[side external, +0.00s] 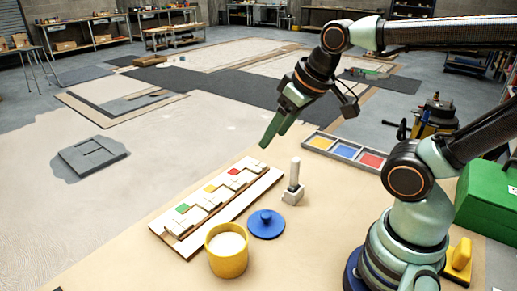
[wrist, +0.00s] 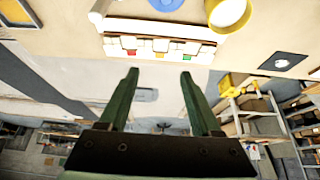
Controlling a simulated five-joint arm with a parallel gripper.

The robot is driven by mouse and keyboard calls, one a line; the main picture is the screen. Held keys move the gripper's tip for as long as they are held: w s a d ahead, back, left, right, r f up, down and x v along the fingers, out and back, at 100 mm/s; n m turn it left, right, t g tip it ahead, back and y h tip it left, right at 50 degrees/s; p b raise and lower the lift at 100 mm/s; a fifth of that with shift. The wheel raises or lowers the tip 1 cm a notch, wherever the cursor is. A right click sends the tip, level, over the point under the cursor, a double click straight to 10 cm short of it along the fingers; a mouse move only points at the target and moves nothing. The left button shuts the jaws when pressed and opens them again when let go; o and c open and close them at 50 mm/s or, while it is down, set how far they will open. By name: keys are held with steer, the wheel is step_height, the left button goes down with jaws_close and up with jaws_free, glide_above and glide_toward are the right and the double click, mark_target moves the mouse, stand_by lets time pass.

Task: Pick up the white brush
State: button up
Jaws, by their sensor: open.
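The white brush (side external: 295,172) appears to be the upright piece with a pale round handle, a dark collar and a light blocky foot, standing on the tan table right of the mosaic panel. A pale cylinder, probably its handle, shows at the top left of the wrist view (wrist: 99,10). My gripper (side external: 273,131) is open and empty, above the table near the panel's far end, up and left of the brush in the side view. Its two green fingers are spread apart in the wrist view (wrist: 159,74), with nothing between them.
A white mosaic panel (side external: 166,236) with coloured tiles lies left of the brush. A blue lid (side external: 266,224) and a yellow pot (side external: 228,264) with white contents stand nearer the camera. A tray (side external: 323,143) with yellow, blue and red compartments lies behind. A green box (side external: 488,200) is far right.

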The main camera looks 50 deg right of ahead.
steer(key=shift+c, duration=0.2)
steer(key=m+g, duration=0.6)
steer(key=m, duration=1.2)
glide_above(299, 158)
step_height(299, 158, down, 8)
steer(key=shift+w+a+r, duration=0.1)
steer(key=shift+r, duration=0.1)
steer(key=shift+f, duration=0.3)
step_height(299, 158, down, 6)
steer(key=shift+w+a+f, duration=0.1)
steer(key=shift+f, duration=1.3)
steer(key=shift+w+a+f, duration=0.1)
steer(key=shift+f, duration=1.3)
jaws_close()
